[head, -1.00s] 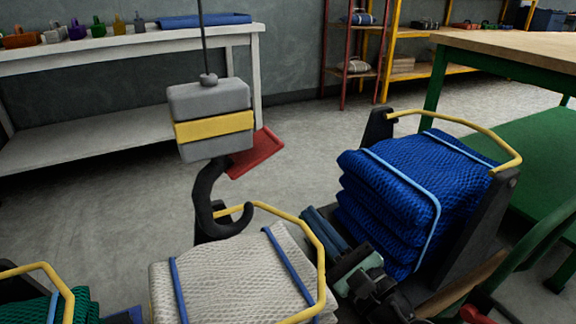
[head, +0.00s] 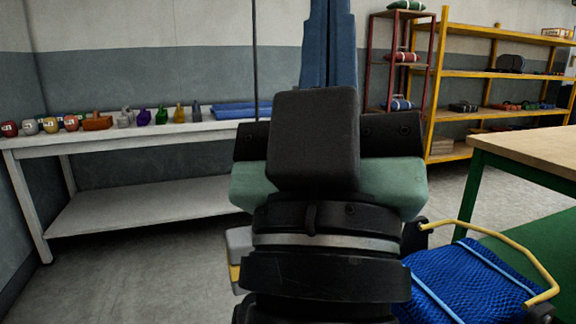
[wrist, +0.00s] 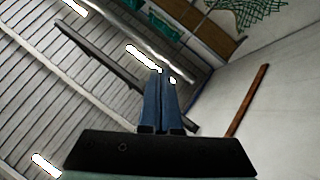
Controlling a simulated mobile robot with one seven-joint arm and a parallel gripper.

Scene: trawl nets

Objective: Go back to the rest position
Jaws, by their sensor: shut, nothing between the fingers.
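My gripper (head: 328,12) is raised in front of the head camera, its two blue fingers pointing up past the top edge of that view. In the wrist view, my gripper (wrist: 161,82) shows its fingers pressed together with nothing between them. They point toward the ceiling (wrist: 60,100). My dark wrist and green-and-black hand fill the middle of the head view and hide what lies behind them.
A grey and yellow hoist block (head: 234,262) is mostly hidden behind my arm. A blue net bundle (head: 455,290) lies lower right, near a green-legged table (head: 530,140). A white bench (head: 140,138) and a yellow shelf (head: 500,80) stand behind. A green net (wrist: 245,12) hangs high up.

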